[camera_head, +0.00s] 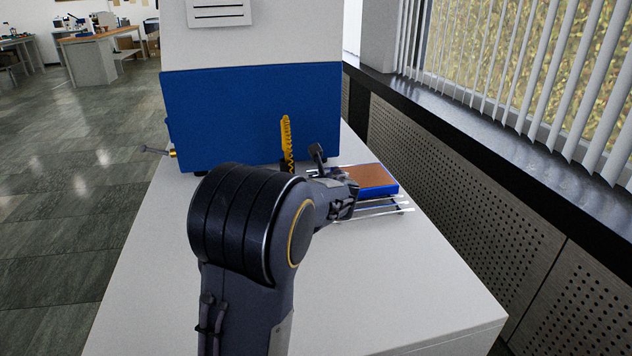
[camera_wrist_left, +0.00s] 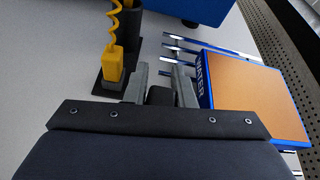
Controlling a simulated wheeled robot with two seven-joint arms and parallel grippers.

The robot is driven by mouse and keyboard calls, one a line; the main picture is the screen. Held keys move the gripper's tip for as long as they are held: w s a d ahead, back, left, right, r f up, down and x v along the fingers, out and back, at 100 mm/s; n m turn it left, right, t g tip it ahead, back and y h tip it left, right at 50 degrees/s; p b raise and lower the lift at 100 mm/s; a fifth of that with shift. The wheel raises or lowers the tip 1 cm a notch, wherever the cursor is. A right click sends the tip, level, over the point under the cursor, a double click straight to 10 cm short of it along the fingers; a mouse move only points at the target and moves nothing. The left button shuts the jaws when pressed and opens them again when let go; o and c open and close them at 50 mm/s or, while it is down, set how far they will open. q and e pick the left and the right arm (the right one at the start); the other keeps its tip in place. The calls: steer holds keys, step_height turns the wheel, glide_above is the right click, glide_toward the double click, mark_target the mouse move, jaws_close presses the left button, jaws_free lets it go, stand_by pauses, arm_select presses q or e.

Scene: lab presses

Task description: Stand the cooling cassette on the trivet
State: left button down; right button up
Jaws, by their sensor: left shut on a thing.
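The cooling cassette (camera_head: 368,179) is a flat blue block with an orange-brown top. Its side reads "WATER" in the left wrist view (camera_wrist_left: 252,90). It lies flat over the trivet (camera_head: 385,209), a rack of thin metal rods on the white bench. Rods (camera_wrist_left: 180,50) stick out beyond its edge; I cannot tell whether it touches them. My left gripper (camera_head: 345,193) is shut at the cassette's near-left end. Its fingers also show in the left wrist view (camera_wrist_left: 162,88), beside the lettered side; the gripped part is mostly hidden between them. My right gripper is out of view.
A blue press housing (camera_head: 245,110) stands behind on the white bench (camera_head: 400,290). A yellow coiled cord (camera_head: 286,140) with a yellow plug-like piece (camera_wrist_left: 113,63) stands left of the gripper, near a dark cylinder (camera_wrist_left: 130,45). The bench front is clear. A window sill runs along the right.

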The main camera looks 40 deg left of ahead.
arm_select(q)
steer(key=shift+f, duration=0.15)
steer(key=c, duration=1.2)
jaws_free()
steer(key=shift+o, duration=0.3)
steer(key=shift+f, duration=0.15)
